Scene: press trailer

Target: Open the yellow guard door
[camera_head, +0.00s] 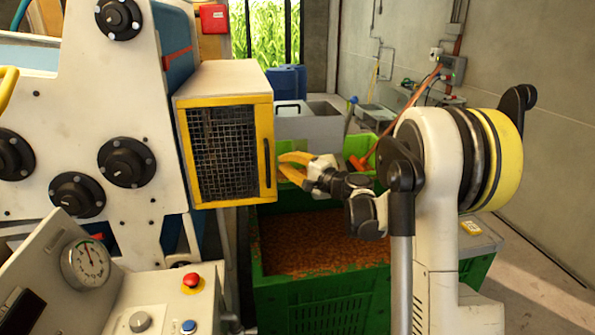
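The yellow guard door (187,154) is a yellow frame with wire mesh on the front of a pale box (222,80). It looks closed against the box. A dark vertical handle (267,163) is on its right side. My gripper (280,166) has yellow fingers and is just right of the handle, pointing left toward it. A gap shows between the two fingers, and nothing is seen held in them. Whether the fingertips touch the door's right edge, I cannot tell.
A green crate (325,310) of brown material stands below my gripper. A control panel (150,290) with a red button (191,281) and gauge (85,262) is at lower left. A white machine panel (120,90) with black knobs is left of the door.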

